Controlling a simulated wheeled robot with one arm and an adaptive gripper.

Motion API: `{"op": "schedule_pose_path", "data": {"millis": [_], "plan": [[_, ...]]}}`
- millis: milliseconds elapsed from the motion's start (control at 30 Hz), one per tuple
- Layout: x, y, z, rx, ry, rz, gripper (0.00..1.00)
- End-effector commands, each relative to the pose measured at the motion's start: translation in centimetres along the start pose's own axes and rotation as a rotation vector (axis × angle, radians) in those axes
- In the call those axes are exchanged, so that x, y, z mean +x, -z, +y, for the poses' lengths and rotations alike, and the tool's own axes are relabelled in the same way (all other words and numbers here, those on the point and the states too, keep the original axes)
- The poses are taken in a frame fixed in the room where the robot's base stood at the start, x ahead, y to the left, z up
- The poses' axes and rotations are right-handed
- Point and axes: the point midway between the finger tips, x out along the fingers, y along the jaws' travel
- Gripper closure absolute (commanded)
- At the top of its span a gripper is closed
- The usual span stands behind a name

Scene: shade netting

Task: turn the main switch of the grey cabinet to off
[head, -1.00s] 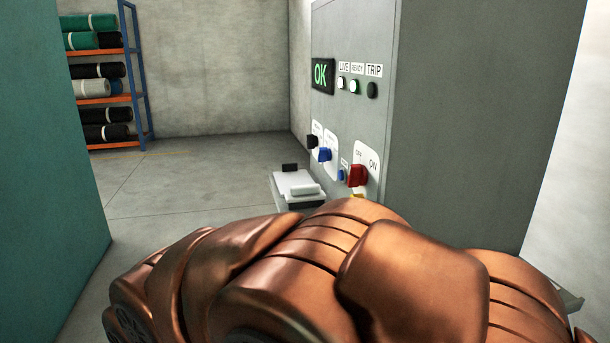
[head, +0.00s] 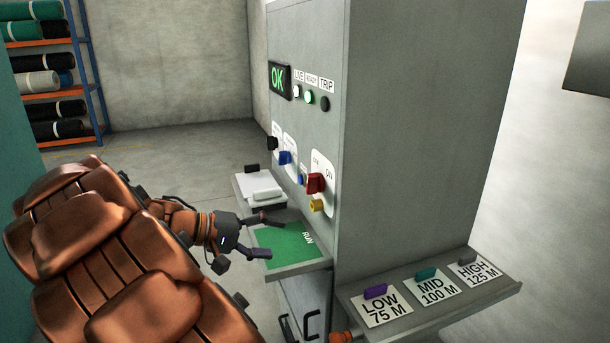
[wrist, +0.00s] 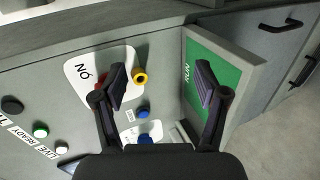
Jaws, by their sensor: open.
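The grey cabinet (head: 415,160) stands right of centre in the head view. Its red switch handle (head: 316,183) sits on a white plate lettered ON, with other lettering hard to read. A yellow ring-like part (head: 317,205) is just below it. In the wrist view the red handle (wrist: 96,97) is partly hidden behind one finger, and the yellow part (wrist: 140,76) shows beside that finger. My gripper (head: 264,236) is open and empty, left of the cabinet face and lower than the red handle, over the green RUN panel (head: 287,262). It also shows in the wrist view (wrist: 160,90).
A shelf with a white box (head: 262,188) juts from the cabinet at the left. Blue (head: 285,157) and black (head: 273,143) knobs stick out nearby. A side ledge (head: 430,306) holds LOW, MID and HIGH tags. The display (head: 279,78) reads OK.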

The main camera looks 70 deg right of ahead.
Motion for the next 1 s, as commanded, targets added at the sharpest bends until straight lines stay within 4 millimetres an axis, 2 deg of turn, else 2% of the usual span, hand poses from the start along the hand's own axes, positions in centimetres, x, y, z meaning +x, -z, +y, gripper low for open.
{"op": "schedule_pose_path", "data": {"millis": [33,200,400,567,667,1000], "plan": [[0.3,1.6,1.4,0.029,-0.059,-0.002,0.27],[0.9,5.8,4.7,0.127,-0.229,0.021,0.27],[1.2,8.9,6.4,0.19,-0.341,0.055,0.27],[1.4,9.7,7.1,0.209,-0.368,0.066,0.27],[2.2,9.7,7.5,0.211,-0.372,0.065,0.27],[6.6,9.8,9.3,0.209,-0.37,0.065,0.27]]}}
